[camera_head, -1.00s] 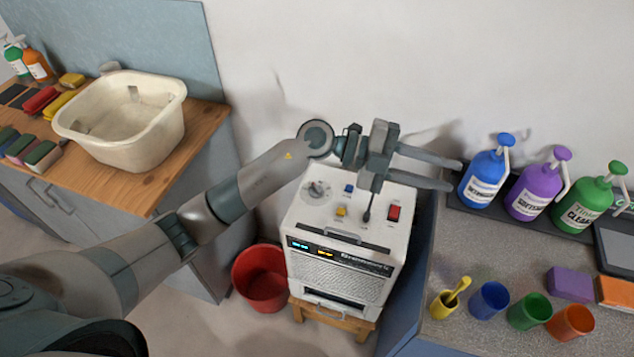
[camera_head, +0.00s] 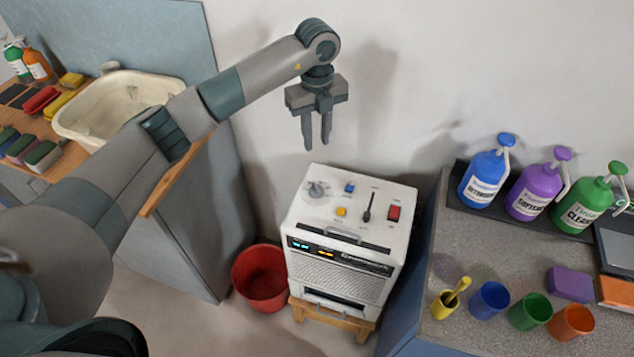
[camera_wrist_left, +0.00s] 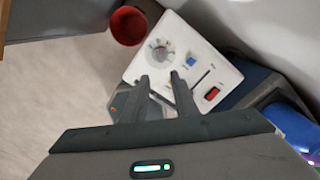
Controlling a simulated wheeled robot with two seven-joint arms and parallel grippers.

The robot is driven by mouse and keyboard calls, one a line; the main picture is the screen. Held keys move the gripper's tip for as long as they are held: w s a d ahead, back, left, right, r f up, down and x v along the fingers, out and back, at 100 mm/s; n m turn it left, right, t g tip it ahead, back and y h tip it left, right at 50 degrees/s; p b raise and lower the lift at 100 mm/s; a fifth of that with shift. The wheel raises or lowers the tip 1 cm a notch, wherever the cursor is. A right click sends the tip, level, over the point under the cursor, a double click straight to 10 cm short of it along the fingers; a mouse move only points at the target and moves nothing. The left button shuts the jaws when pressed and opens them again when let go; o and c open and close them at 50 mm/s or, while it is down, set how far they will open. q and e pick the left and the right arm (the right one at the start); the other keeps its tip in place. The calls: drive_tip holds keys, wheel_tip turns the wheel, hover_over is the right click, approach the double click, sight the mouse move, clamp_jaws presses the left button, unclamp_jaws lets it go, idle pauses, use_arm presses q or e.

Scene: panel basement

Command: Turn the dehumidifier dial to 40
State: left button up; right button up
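The white dehumidifier (camera_head: 345,240) stands on a small wooden stool, with controls on its top panel. Its grey round dial (camera_head: 317,190) is at the top's back left; its number marks are too small to read. My left gripper (camera_head: 317,146) points down above the back of the dehumidifier, apart from it, with a gap between its fingers. In the left wrist view the dial (camera_wrist_left: 160,52) lies beyond the fingertips (camera_wrist_left: 160,78), and nothing is between the fingers. My right gripper is not in view.
The top also bears a blue button (camera_head: 349,188), a yellow button (camera_head: 341,212), a black lever (camera_head: 368,208) and a red switch (camera_head: 394,212). A red bucket (camera_head: 262,278) stands left of it. Counters flank it; the right one holds bottles and cups.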

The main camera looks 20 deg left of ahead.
use_arm(q)
drive_tip(key=p, duration=0.6)
approach(317, 187)
wheel_tip(317, 187, down, 7)
drive_tip(key=shift+s+r, duration=0.15)
drive_tip(key=shift+f, duration=0.6)
drive_tip(key=shift+c, duration=0.4)
clamp_jaws()
